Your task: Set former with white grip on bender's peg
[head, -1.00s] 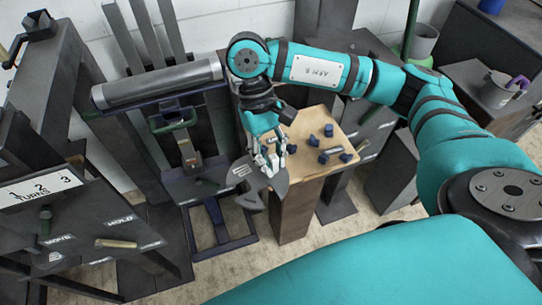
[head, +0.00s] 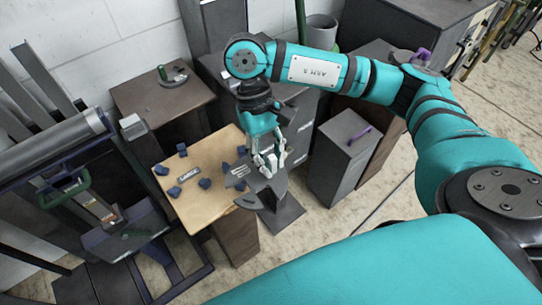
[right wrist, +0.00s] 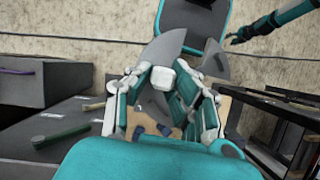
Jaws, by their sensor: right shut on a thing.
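The former is a dark grey curved plate (head: 242,178) with a white grip (right wrist: 160,76). My right gripper (head: 268,160) is shut on that grip; the grip shows between its fingers in the right wrist view, with dark plate beyond and beside it. It holds the former above the right side of the wooden-topped table. What appears to be the bender, with a dark plate (head: 124,238) and green handle (head: 64,192), stands left of that table, apart from the former. Its peg is too small to make out. A teal arm in the right wrist view ends in a small dark gripper (right wrist: 236,40).
The wooden tabletop (head: 215,203) carries several dark blue blocks and a label plate. A dark table (head: 160,98) with a green-handled piece stands behind it. A grey cabinet (head: 345,160) with a purple-handled piece stands to the right. Open floor (head: 330,222) lies in front.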

